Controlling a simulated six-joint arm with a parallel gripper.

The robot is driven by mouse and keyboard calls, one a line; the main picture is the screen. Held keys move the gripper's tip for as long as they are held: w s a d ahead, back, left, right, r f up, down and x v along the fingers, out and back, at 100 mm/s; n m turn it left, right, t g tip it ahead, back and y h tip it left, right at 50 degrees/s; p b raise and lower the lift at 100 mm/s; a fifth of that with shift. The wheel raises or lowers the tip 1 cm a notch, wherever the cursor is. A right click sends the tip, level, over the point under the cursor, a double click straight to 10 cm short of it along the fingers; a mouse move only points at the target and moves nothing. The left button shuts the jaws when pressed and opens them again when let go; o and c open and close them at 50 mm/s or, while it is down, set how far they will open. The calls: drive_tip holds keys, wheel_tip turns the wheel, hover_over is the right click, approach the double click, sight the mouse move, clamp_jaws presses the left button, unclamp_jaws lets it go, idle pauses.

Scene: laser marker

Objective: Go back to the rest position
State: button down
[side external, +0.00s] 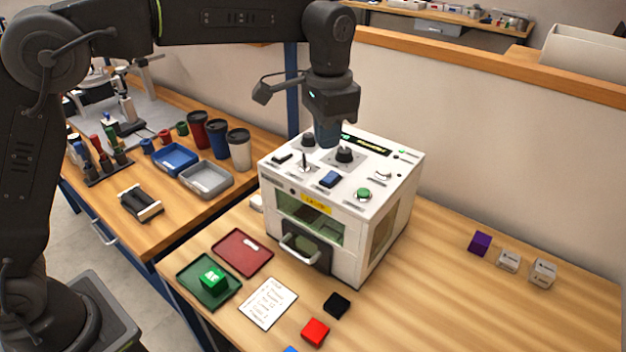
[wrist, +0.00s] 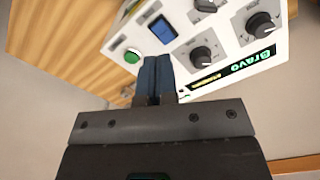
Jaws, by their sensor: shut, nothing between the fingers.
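My gripper (side external: 327,133) hangs pointing down above the back part of the laser marker's top panel. Its blue fingers are together with nothing between them. In the wrist view the shut fingers (wrist: 154,75) show in front of the panel. The white laser marker (side external: 309,243) stands on the wooden table, with knobs, a blue rocker switch (side external: 331,179), a green button (side external: 363,194) and a lit display on top. Its front door with a handle looks closed. In the wrist view the green button (wrist: 132,56) lies left of the fingers. I cannot tell whether the fingertips touch the panel.
Cups and bins fill the left bench. The right table is mostly clear.

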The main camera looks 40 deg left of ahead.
drive_tip(key=s+a+r+n+t, duration=0.2)
drive_tip(key=s+a+r, duration=0.1)
drive_tip(key=s+a, duration=0.3)
drive_tip(key=s+a+r+n+t, duration=0.1)
drive_tip(key=s+a+r, duration=0.25)
drive_tip(key=s, duration=0.35)
drive_tip(key=s+a+f+n+t, duration=0.1)
drive_tip(key=s+a+f, duration=0.1)
drive_tip(key=s, duration=0.4)
drive_tip(key=s+a+f+n+t, duration=0.1)
drive_tip(key=s+a+f+n, duration=0.1)
drive_tip(key=s+f, duration=0.2)
drive_tip(key=s, duration=0.2)
drive_tip(key=shift+s+a+f+t, duration=0.3)
drive_tip(key=shift+s+a+f, duration=0.05)
drive_tip(key=shift+s+f, duration=0.05)
